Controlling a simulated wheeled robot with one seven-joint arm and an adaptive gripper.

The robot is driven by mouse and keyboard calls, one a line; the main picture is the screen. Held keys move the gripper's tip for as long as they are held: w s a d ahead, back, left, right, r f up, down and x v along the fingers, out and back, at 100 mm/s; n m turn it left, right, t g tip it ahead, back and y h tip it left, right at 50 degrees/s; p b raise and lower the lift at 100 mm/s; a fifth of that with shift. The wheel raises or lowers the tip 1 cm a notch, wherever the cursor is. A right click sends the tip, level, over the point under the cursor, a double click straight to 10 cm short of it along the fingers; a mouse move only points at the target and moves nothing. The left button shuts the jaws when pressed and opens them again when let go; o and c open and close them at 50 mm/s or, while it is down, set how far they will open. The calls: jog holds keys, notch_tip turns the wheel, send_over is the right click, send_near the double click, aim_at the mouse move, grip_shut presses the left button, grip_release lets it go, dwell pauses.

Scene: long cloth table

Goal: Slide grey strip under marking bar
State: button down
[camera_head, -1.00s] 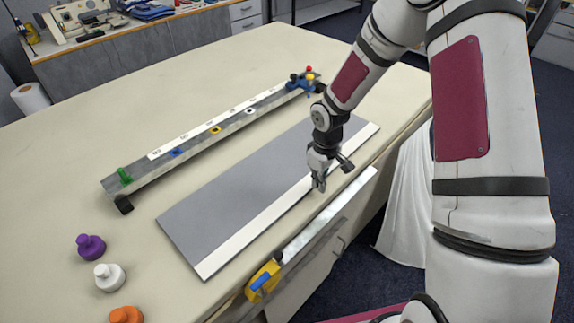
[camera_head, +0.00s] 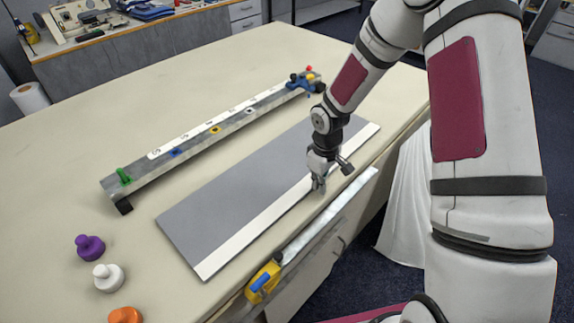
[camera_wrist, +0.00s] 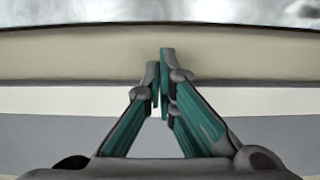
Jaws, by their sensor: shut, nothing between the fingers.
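The grey strip (camera_head: 235,193) lies flat on the table, with a white band (camera_head: 256,228) along its near long edge. The marking bar (camera_head: 205,137) stands beyond the strip and runs roughly parallel to it, with a bare gap of cloth between them. It carries a white scale and small coloured markers. My gripper (camera_head: 318,186) is shut and empty at the strip's near edge, right of its middle. In the wrist view my fingertips (camera_wrist: 160,58) reach past the white band over the cloth. Whether they touch the table I cannot tell.
Purple (camera_head: 90,247), white (camera_head: 109,277) and orange (camera_head: 125,315) knobs stand on the cloth table (camera_head: 80,180) at the left. A metal rail with a yellow block (camera_head: 262,281) runs along the near table edge, close to my gripper.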

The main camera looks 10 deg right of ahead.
aim_at(295, 172)
jog(key=shift+r, duration=0.2)
jog(key=shift+w, duration=0.1)
jog(key=shift+w+a+b, duration=0.85)
jog(key=shift+w+a, duration=0.1)
jog(key=shift+w, duration=0.35)
jog(key=shift+w+a+b, duration=0.85)
jog(key=shift+w+a, duration=0.15)
jog(key=shift+w, duration=0.35)
jog(key=shift+w+a+b, duration=0.85)
jog(key=shift+w+a, duration=0.1)
jog(key=shift+w, duration=0.35)
jog(key=shift+w+a+b, duration=1.1)
jog(key=shift+w+b, duration=0.1)
jog(key=shift+w, duration=0.3)
jog(key=shift+w+a+b, duration=1.1)
jog(key=shift+w+b, duration=0.05)
jog(key=shift+w, duration=0.3)
jog(key=shift+w+a+b, duration=1.1)
jog(key=shift+w+b, duration=0.1)
jog(key=shift+w, duration=0.3)
jog(key=shift+s+d+r+p, duration=0.15)
jog(key=shift+r+p, duration=0.3)
jog(key=shift+r, duration=0.55)
jog(key=shift+s+d+r+p, duration=0.15)
jog(key=shift+r+p, duration=0.3)
jog(key=shift+r, duration=0.55)
jog(key=shift+s+d+r+p, duration=0.15)
jog(key=shift+r+p, duration=0.3)
jog(key=shift+r, duration=0.55)
jog(key=shift+s+r, duration=0.1)
